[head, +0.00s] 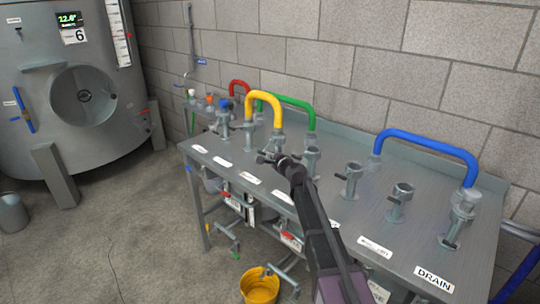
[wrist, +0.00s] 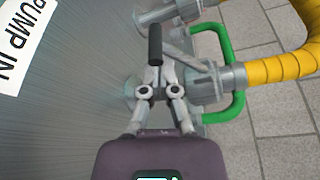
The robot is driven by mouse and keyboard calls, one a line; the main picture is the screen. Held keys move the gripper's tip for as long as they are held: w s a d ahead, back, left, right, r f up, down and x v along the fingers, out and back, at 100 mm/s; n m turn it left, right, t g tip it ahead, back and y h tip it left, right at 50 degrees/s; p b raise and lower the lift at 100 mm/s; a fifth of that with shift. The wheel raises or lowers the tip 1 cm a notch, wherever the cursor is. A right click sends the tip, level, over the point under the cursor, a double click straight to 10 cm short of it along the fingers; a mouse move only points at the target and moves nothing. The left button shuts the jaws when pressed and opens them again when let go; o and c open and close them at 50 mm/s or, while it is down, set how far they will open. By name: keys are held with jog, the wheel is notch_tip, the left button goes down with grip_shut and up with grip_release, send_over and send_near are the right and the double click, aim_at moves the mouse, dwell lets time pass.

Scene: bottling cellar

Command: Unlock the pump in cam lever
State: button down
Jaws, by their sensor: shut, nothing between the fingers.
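The PUMP IN label (wrist: 14,38) lies on the bench top at upper left in the wrist view. Beside it, a grey coupling (wrist: 222,84) joins the yellow hose (wrist: 275,70); the hose (head: 263,97) arches over the bench in the head view. A dark, rounded grip (wrist: 155,45), apparently the cam lever's handle, shows just ahead of my fingers. My gripper (wrist: 158,74) is shut and holds nothing. It is close beside the coupling; I cannot tell whether it touches the lever. In the head view my gripper (head: 281,161) partly hides this spot.
A green hose (head: 292,103) and a red hose (head: 238,84) stand close behind. A blue hose (head: 430,140) arches at right, above the DRAIN label (head: 434,279). Bare couplings (head: 352,180) stand between. A yellow bucket (head: 260,287) is on the floor, a steel tank (head: 60,100) at left.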

dwell(0.5)
jog(key=shift+w+d+f+b, duration=0.4)
jog(key=shift+w+f+b, duration=0.1)
jog(key=shift+w+b, duration=0.1)
jog(key=shift+w+d+f+b, duration=0.4)
jog(key=shift+w+f+b, duration=0.05)
jog(key=shift+w, duration=0.1)
jog(key=shift+w+d+f, duration=0.1)
jog(key=shift+w+d, duration=0.05)
jog(key=shift+d, duration=0.2)
jog(key=v, duration=0.3)
jog(key=p+v, duration=0.1)
jog(key=v, duration=0.6)
jog(key=shift+w+r+p, duration=0.15)
jog(key=shift+r+p, duration=0.15)
jog(key=shift+p, duration=0.05)
